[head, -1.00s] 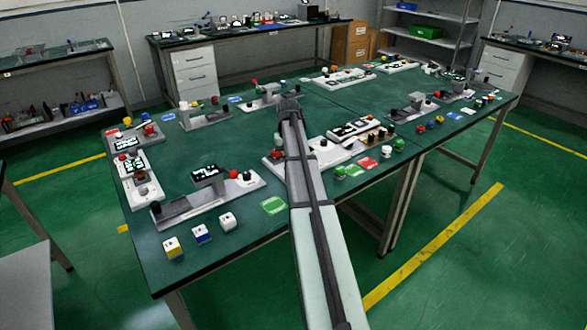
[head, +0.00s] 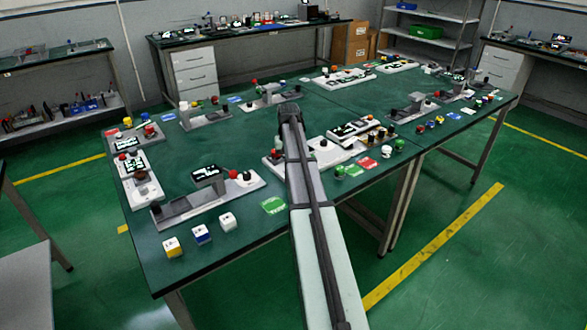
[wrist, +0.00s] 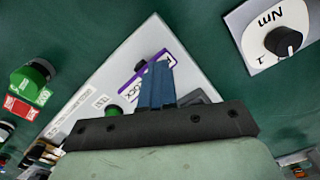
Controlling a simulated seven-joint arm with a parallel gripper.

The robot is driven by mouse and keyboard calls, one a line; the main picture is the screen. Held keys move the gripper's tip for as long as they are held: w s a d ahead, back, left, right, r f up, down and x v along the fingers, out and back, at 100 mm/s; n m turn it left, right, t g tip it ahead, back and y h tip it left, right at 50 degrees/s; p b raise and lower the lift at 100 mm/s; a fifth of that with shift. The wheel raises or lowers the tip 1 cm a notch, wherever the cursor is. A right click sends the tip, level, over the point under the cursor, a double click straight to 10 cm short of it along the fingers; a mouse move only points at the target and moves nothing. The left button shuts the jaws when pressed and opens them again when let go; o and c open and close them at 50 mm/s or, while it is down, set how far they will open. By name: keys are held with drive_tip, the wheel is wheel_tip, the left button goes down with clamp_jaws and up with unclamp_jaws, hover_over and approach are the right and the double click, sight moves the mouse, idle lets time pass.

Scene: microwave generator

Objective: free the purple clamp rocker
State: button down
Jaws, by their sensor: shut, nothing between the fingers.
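In the wrist view, my gripper (wrist: 157,66) has its two blue fingers together, with nothing seen between them. The fingertips are over a white panel (wrist: 147,40). A purple edge (wrist: 172,59), likely of the clamp rocker, shows around a white label with black letters just beside the fingertips. The fingers hide part of it, and I cannot tell whether they touch it. In the head view, my arm blocks the panel there, and the fingers and rocker are hidden.
A black knob (wrist: 283,41) on a white plate stands at the right, and a larger green knob (wrist: 34,73) at the left. Bare green tabletop (wrist: 215,70) lies between the panel and the knob plate.

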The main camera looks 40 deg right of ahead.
drive_tip(key=shift+d+r, duration=0.1)
wheel_tip(320, 180, up, 7)
idle(1.0)
idle(0.4)
